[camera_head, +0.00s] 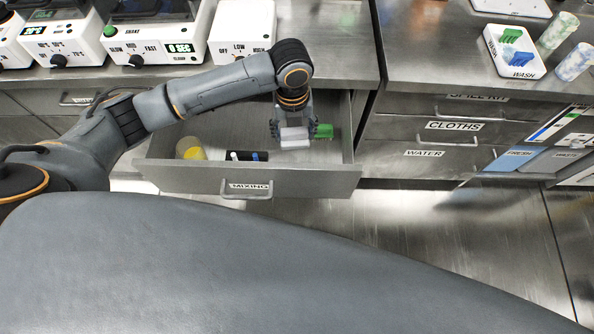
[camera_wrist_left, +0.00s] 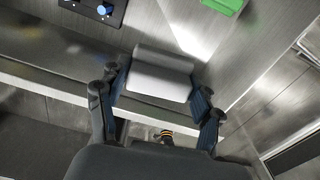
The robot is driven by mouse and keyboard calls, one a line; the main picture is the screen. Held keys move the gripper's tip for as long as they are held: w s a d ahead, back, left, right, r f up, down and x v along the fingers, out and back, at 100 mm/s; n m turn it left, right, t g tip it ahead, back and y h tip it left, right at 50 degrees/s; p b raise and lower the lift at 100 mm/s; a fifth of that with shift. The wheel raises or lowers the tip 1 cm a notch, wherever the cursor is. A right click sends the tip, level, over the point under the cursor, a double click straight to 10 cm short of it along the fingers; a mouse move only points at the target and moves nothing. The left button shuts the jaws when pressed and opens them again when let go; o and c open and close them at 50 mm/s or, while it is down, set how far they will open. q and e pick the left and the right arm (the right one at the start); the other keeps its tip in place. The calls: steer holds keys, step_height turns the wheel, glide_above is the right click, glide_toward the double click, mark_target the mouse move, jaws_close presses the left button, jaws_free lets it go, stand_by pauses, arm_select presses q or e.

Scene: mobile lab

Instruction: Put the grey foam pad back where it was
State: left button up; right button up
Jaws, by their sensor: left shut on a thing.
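The grey foam pad (camera_head: 294,137) is a light grey block held between the fingers of my left gripper (camera_head: 293,130). The pad is over the right part of the open drawer labelled MIXING (camera_head: 300,179). In the left wrist view the pad (camera_wrist_left: 160,75) sits between the two fingertips of the left gripper (camera_wrist_left: 153,95), which is shut on it. I cannot tell whether the pad touches the drawer floor. My right gripper is in neither view.
In the drawer are a green item (camera_head: 323,131) right beside the pad, a dark holder (camera_head: 246,156) with a white and a blue item, and a yellow object (camera_head: 190,149) at left. Lab devices (camera_head: 153,32) stand on the counter.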

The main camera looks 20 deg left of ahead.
mark_target(297, 143)
arm_select(q)
steer(key=f+m, duration=0.1)
steer(key=m, duration=0.1)
steer(key=f+m+b, duration=0.1)
steer(key=f, duration=0.1)
steer(key=f+m, duration=0.2)
steer(key=shift+w+d+f+m, duration=0.2)
steer(key=shift+d+f+m, duration=0.05)
steer(key=shift+d+m, duration=0.05)
step_height(297, 143, down, 6)
steer(key=shift+f+b, duration=0.1)
steer(key=shift+b, duration=0.4)
step_height(297, 143, down, 4)
steer(key=shift+r, duration=0.15)
steer(key=o, duration=1.1)
steer(key=shift+f, duration=0.2)
